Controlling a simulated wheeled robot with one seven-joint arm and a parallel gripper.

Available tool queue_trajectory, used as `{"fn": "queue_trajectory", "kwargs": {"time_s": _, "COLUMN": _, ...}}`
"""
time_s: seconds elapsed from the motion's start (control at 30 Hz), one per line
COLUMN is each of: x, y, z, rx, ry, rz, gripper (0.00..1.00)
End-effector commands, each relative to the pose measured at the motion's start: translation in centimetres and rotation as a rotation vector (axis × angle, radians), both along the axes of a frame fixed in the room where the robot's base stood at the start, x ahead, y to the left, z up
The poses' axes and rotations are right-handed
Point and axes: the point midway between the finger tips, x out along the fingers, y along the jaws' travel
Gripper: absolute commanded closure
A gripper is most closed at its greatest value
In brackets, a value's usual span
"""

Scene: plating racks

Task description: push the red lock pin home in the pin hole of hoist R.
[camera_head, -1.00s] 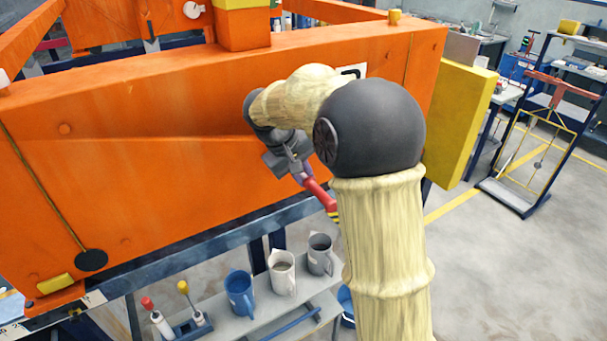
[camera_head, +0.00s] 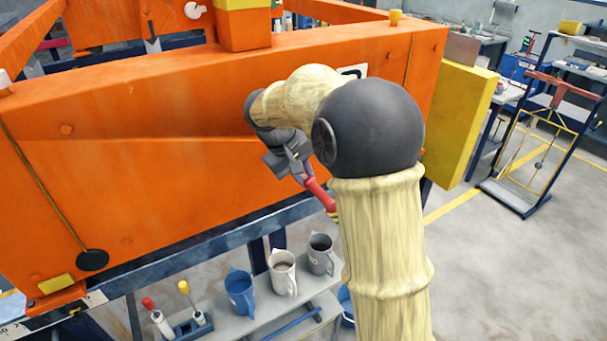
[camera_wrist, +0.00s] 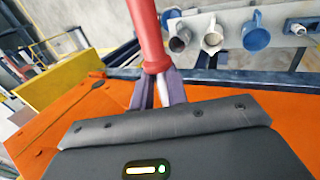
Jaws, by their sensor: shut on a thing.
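The red lock pin (camera_head: 318,192) is held in my gripper (camera_head: 300,174), just in front of the orange hoist side. It has a red shaft with a yellow-and-black banded end in the head view, pointing down and to the right. In the wrist view the red pin (camera_wrist: 150,38) runs up out of the frame from my gripper's fingers (camera_wrist: 158,88), which are closed around it. The orange beam (camera_head: 160,190) lies behind the gripper. I cannot make out the pin hole; my arm covers part of the beam's right side.
Below the beam, a grey shelf holds a blue jug (camera_head: 240,292), a white jug (camera_head: 283,273), a grey jug (camera_head: 320,254) and a small rack (camera_head: 190,325) of handled tools. A yellow block (camera_head: 458,125) sits at the beam's right end.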

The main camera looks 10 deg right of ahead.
Motion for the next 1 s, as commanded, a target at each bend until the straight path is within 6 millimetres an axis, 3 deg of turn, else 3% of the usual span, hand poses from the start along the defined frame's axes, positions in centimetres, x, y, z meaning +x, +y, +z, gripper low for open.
{"fn": "queue_trajectory", "kwargs": {"time_s": 1.0, "x": 0.55, "y": 0.11, "z": 0.10, "rx": 0.000, "ry": -0.002, "rz": 0.000, "gripper": 1.00}}
